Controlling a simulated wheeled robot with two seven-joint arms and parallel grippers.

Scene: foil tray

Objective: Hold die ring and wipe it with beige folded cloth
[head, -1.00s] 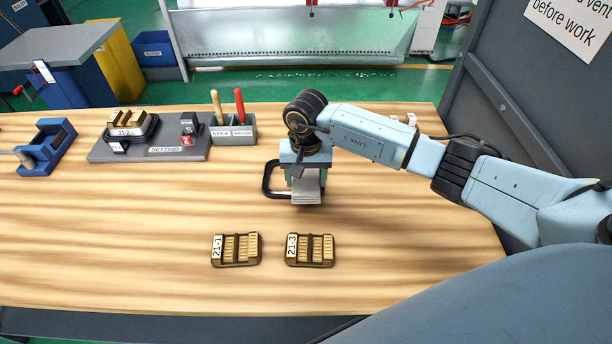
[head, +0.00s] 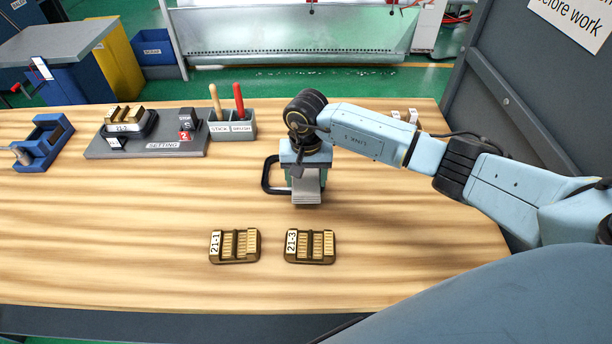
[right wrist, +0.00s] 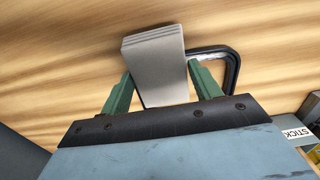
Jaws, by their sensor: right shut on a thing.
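My right gripper (head: 307,180) is shut on a pale grey-beige folded cloth (right wrist: 158,58). The cloth sticks out beyond the green fingers (right wrist: 160,95), with its layered edge showing in the right wrist view; it also shows in the head view (head: 307,189). A black rounded ring-like frame (head: 267,176) is just behind and left of the gripper. It looks like the die ring, and the gripper and cloth hide much of it. Its rounded corner shows behind the right finger in the right wrist view (right wrist: 236,70). I cannot tell whether cloth and frame touch. My left gripper is not in view.
Brass blocks labelled 21-1 (head: 235,246) and 21-3 (head: 310,246) lie in front. A grey SETTING plate (head: 165,150) and a stick and brush holder (head: 233,128) stand at the back left. A blue stand (head: 45,145) is farther left. The table's left front is clear.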

